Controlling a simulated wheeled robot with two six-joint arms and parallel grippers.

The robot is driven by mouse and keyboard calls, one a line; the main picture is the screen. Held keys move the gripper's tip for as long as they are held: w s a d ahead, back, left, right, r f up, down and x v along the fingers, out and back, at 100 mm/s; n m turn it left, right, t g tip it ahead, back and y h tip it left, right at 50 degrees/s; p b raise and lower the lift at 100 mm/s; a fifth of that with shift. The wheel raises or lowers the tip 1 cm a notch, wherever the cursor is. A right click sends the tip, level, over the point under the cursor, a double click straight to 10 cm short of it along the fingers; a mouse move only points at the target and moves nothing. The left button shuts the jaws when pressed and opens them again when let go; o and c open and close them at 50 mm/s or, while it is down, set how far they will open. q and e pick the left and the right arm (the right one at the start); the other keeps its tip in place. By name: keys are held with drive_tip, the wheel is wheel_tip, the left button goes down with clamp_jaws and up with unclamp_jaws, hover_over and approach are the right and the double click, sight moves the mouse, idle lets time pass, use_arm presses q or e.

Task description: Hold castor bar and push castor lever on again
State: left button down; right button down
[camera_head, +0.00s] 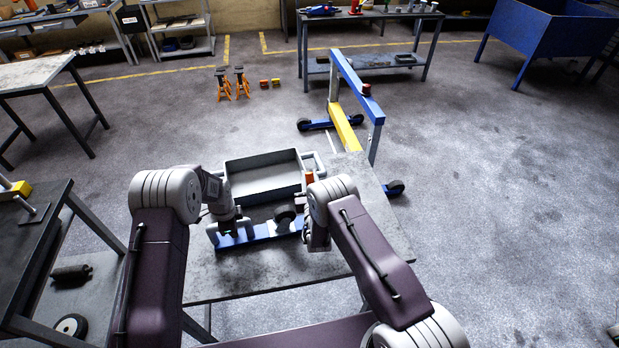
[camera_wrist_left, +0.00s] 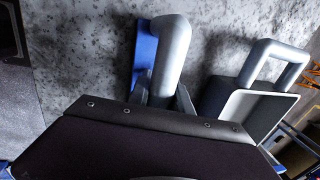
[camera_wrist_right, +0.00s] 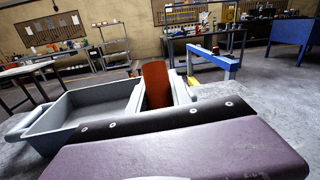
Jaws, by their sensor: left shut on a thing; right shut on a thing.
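The castor bar (camera_head: 262,234) is a blue bar with grey tube handles, lying on the grey work table. My left gripper (camera_wrist_left: 162,94) is shut on a grey handle (camera_wrist_left: 173,45) of this bar; the blue edge shows beside it. A dark castor wheel (camera_head: 285,214) sits at the bar's right part. The orange-red castor lever (camera_wrist_right: 156,84) stands between the fingers of my right gripper (camera_wrist_right: 159,92), which is shut on it. In the head view the lever (camera_head: 309,177) shows just above my right arm, which hides much of that gripper and the castor's right side.
A grey tray (camera_head: 262,176) with tube handles stands behind the bar. Bare tabletop (camera_head: 225,278) lies in front. A blue and yellow crane (camera_head: 348,90) stands on the floor beyond the table's far right. A dark side table (camera_head: 35,235) is at the left.

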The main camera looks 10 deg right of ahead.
sight(313, 181)
drive_tip(key=s+r+t, duration=0.1)
drive_tip(key=s+t, duration=0.2)
drive_tip(key=s+r+t, duration=0.1)
drive_tip(key=shift+s+d+r+m+h, duration=0.1)
drive_tip(key=shift+s+r+m+h, duration=0.1)
drive_tip(key=shift+r+m+h, duration=0.15)
drive_tip(key=c, duration=1.2)
unclamp_jaws()
drive_tip(key=shift+o, duration=0.2)
wheel_tip(313, 181, up, 10)
